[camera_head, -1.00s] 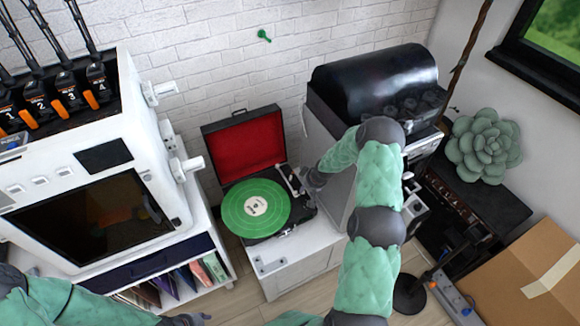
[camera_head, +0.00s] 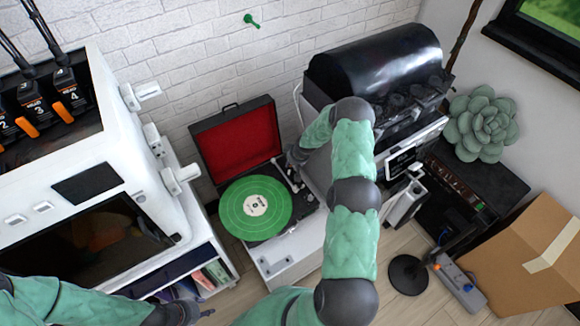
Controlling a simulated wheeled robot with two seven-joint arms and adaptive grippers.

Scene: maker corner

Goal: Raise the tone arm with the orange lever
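A record player (camera_head: 234,133) with an open black case and red lining stands on a white cabinet. A green record (camera_head: 240,217) lies on its platter. The tone arm (camera_head: 286,176) is a small pale part at the right of the record. The orange lever cannot be made out. My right gripper (camera_head: 294,160) is by the record player's right rear side, close to the tone arm; its fingers are too small and dark to read. My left gripper (camera_head: 198,313) is low at the bottom edge, in front of the shelf and away from the record player; its fingers are unclear.
A white machine (camera_head: 150,215) with a dark window stands at the left. A black-lidded machine (camera_head: 375,65) stands behind my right arm. A cardboard box (camera_head: 525,265), a grey-green succulent (camera_head: 482,125) and a round black base (camera_head: 408,274) are at the right.

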